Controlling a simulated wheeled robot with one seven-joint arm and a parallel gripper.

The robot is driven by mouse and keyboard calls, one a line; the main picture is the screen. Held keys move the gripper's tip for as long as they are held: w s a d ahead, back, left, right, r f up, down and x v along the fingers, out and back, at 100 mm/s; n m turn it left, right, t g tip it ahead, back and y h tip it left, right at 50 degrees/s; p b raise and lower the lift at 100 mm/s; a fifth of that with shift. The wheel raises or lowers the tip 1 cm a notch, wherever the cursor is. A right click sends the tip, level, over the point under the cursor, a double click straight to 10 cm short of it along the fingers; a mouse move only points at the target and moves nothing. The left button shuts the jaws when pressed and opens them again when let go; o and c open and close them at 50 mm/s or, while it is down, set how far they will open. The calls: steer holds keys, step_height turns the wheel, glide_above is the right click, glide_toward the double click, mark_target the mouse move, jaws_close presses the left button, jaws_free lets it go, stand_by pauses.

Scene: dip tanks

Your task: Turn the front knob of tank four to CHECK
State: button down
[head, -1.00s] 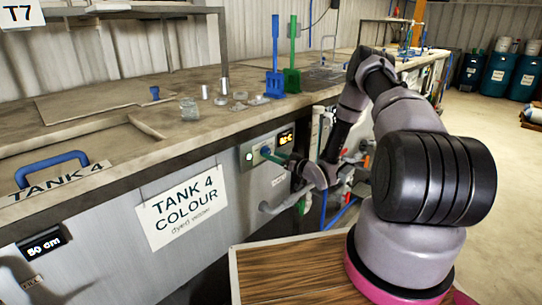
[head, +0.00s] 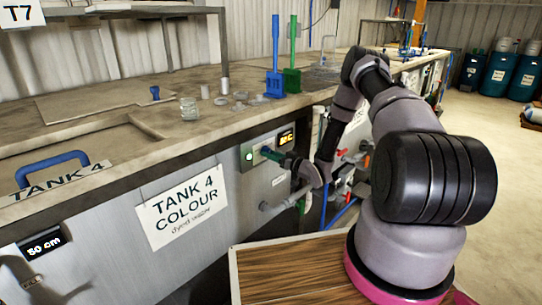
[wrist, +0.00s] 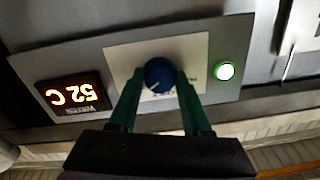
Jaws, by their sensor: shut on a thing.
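The front of tank four carries a sign (head: 181,207) reading "TANK 4 COLOUR dyed water". To the right of the sign is the tank's control panel (head: 251,154). In the head view my gripper (head: 271,154) reaches the panel from the right. The plate's lettering is mostly hidden, so the knob's setting is unclear.
A lit display (wrist: 74,95) shows 52 C, seen upside down. A green lamp (wrist: 225,71) glows on the panel's other side. Blue and green tools (head: 275,60) stand on the bench above.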

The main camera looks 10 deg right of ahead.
steer(key=n, duration=1.1)
steer(key=shift+d, duration=0.1)
steer(key=shift+n, duration=0.3)
stand_by(0.4)
steer(key=shift+c, duration=1.8)
jaws_free()
steer(key=v, duration=1)
steer(key=shift+s+d+r, duration=0.2)
steer(key=shift+s, duration=0.15)
